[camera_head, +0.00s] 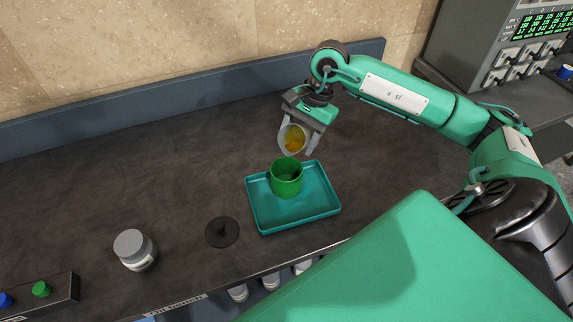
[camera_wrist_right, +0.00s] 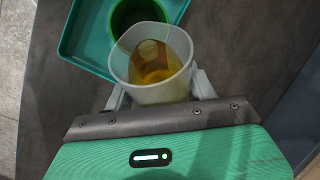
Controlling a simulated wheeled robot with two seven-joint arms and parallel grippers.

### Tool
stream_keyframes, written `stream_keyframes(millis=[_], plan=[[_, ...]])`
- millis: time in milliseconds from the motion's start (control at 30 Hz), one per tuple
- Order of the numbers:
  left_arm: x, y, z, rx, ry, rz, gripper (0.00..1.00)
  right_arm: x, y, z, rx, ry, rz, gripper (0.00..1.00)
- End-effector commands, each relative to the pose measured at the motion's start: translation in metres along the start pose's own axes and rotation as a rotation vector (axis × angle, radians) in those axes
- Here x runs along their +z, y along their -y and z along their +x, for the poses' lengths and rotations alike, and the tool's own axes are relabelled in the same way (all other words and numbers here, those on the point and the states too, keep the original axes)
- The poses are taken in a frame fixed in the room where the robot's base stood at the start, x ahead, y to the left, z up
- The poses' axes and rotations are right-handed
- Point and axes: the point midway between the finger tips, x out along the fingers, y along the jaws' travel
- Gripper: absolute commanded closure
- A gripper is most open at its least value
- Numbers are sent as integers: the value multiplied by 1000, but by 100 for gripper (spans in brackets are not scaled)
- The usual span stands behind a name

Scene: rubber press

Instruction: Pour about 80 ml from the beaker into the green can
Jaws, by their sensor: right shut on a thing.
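My right gripper (camera_head: 302,143) is shut on the translucent beaker (camera_head: 286,134), which holds amber liquid (camera_head: 295,142). The beaker is tilted, with its mouth toward the green can (camera_head: 286,182), above and just behind it. The can stands upright on a teal tray (camera_head: 326,206). In the right wrist view the beaker (camera_wrist_right: 150,94) sits between the fingers of the right gripper (camera_wrist_right: 158,88), and its rim overlaps the edge of the green can (camera_wrist_right: 124,18). I cannot tell whether liquid is flowing out. My left gripper is not in view.
A grey-lidded jar (camera_head: 135,250) stands further left, near a button box (camera_head: 45,298). A grey instrument (camera_head: 496,45) stands at the back right. The back left bench is clear.

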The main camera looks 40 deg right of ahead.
Motion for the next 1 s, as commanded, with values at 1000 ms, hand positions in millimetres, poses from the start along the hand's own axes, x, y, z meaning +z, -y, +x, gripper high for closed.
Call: stream_keyframes(millis=[1000], plan=[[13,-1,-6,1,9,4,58,0,0,2,-18,-184,-38,69]])
